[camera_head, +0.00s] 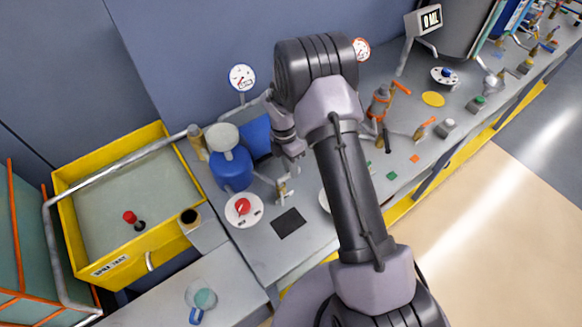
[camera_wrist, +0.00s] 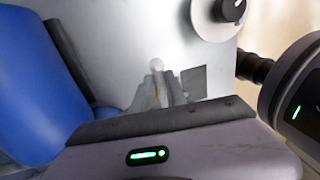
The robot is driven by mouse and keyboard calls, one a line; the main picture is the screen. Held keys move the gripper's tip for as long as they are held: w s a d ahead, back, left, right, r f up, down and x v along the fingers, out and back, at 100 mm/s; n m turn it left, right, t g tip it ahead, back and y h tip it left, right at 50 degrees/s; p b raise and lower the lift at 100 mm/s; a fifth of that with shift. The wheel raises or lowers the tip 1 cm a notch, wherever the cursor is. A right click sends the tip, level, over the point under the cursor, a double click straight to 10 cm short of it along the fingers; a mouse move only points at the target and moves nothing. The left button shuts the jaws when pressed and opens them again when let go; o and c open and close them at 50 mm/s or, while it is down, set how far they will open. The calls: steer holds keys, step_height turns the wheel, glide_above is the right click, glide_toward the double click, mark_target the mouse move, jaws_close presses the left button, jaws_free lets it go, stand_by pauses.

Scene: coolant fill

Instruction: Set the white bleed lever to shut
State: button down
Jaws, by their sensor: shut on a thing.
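My gripper (camera_head: 291,163) reaches down over the grey bench, beside the blue tank. In the wrist view, its fingers (camera_wrist: 164,88) are close together around a small fitting with a pale round tip, which I take to be the white bleed lever (camera_wrist: 157,64). The jaws are shut on it. In the head view, a small brassy valve fitting (camera_head: 283,190) stands just below the fingers. The fingers hide most of the lever, so I cannot tell whether it is set to open or shut.
The blue tank (camera_head: 230,172) with a white cap stands left of my gripper. A red knob on a white dial (camera_head: 243,207) and a dark square pad (camera_head: 288,223) lie in front. A yellow tray (camera_head: 75,215) is at the left. Orange-handled valves (camera_head: 424,128) stand at the right.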

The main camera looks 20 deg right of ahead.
steer(key=c, duration=1.3)
jaws_free()
steer(key=shift+c, duration=0.2)
steer(key=w+a+r+p, duration=0.1)
steer(key=w+r+p, duration=0.2)
steer(key=r, duration=1.4)
steer(key=shift+w, duration=0.15)
steer(key=shift+a, duration=0.1)
